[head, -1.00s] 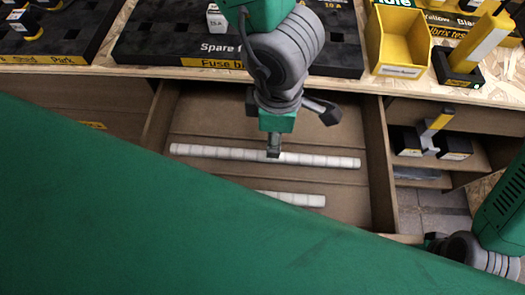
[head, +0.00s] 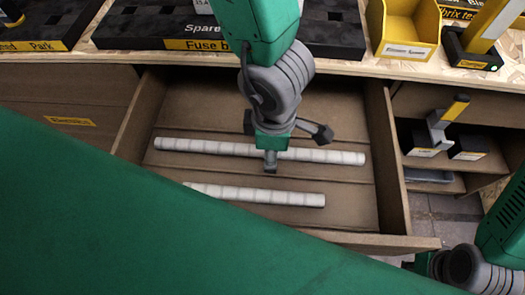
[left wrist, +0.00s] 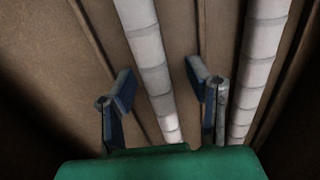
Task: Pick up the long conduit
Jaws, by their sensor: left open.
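The long conduit (head: 210,148) is a white, segmented tube lying across the open drawer in the head view. A shorter white conduit (head: 260,195) lies nearer to me in the same drawer. My left gripper (head: 270,162) points down over the middle of the long conduit and hides a small part of it. In the left wrist view the left gripper (left wrist: 160,78) is open, with a conduit (left wrist: 146,48), apparently the long one, running between its fingers without being gripped. The other conduit (left wrist: 255,60) lies outside the right finger. My right gripper (head: 425,262) is mostly hidden at the lower right.
The drawer's right wall (head: 388,160) and front edge (head: 360,241) bound the space around the conduits. Above is a worktop with a black fuse tray (head: 140,25) and a yellow bin (head: 405,28). A shelf (head: 455,165) with black boxes is to the right.

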